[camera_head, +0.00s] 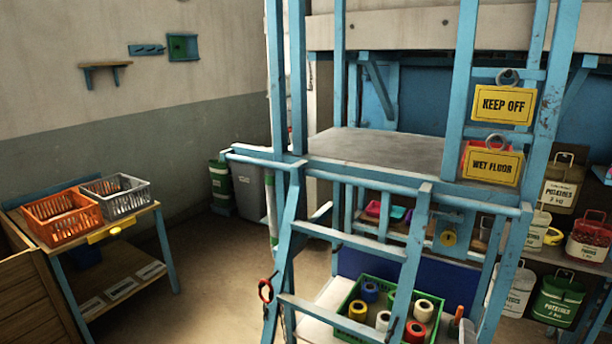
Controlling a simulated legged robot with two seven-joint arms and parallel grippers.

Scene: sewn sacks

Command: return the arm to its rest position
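Neither of my grippers shows in the head view, and no part of my arms can be made out. I cannot see what either one holds. The sewn sacks stand at the right: a beige potatoes sack (562,187) on the upper level, a red and white sack (589,238) below it, a green sack (558,299) and a white sack (516,292) lower down. Blue posts partly hide the white sack.
A blue metal frame with a ladder (346,239) fills the middle. Yellow signs (504,104) hang on it. A green crate (345,309) of tape rolls sits low behind the ladder. At left, an orange basket (62,213) and grey basket (116,195) stand on a table. Floor (215,285) between is clear.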

